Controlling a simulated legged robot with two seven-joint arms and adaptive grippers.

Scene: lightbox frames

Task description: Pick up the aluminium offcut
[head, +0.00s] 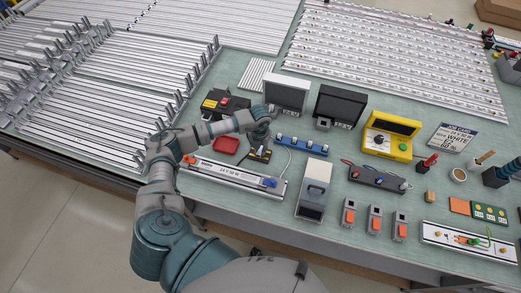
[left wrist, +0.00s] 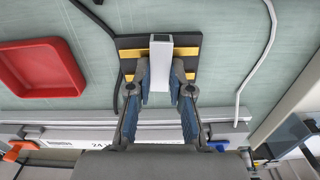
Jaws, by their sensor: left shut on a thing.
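The aluminium offcut (left wrist: 160,52) is a small pale grey block. In the left wrist view it stands between the fingertips of my left gripper (left wrist: 160,88), which is shut on it. Behind it is a black plate (left wrist: 127,42) with yellow strips; I cannot tell whether the offcut touches the plate. In the head view my left gripper (head: 260,139) points down at the black plate (head: 259,155), and the offcut is too small and covered to make out. My right gripper is not in view.
A red tray (head: 226,145) lies left of the plate, and it also shows in the left wrist view (left wrist: 40,68). A long light fixture (head: 228,175) lies in front. Cables run beside the plate.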

